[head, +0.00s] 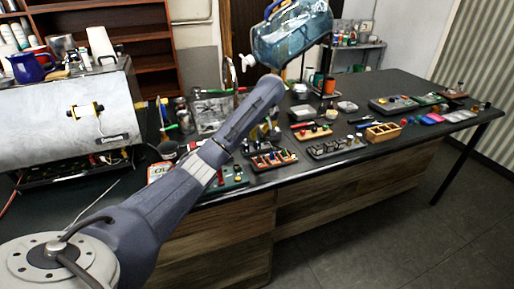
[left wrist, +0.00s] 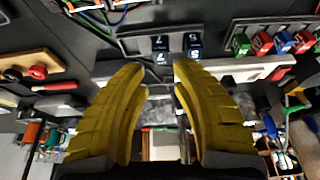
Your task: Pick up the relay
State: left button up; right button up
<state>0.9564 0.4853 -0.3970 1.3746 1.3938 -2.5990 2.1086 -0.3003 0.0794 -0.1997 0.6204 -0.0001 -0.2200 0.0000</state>
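My left gripper (left wrist: 158,72) shows in the left wrist view as two yellow fingers spread apart, with nothing held between them. Small dark blocks with white numbers, which may be the relays, sit in a dark rack just beyond the fingertips: one block (left wrist: 160,43) near the middle and another (left wrist: 193,42) to its right. Which one is the relay I cannot tell. In the head view my left arm reaches over the bench, and its gripper (head: 264,132) is small and partly hidden by the arm. My right gripper is in neither view.
In the head view, a rack of coloured parts (head: 273,160) and a rack of dark parts (head: 335,148) lie near the bench's front edge. A wooden compartment box (head: 383,133) stands farther right. The large metal brewer housing (head: 65,120) fills the left. Bare bench top (head: 385,90) shows at the back right.

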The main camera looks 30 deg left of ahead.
aim_at(257, 142)
pick_arm(q)
jog(key=shift+x, duration=3.05)
jog(key=shift+o, duration=0.4)
jog(key=shift+s, duration=0.1)
grip_shut()
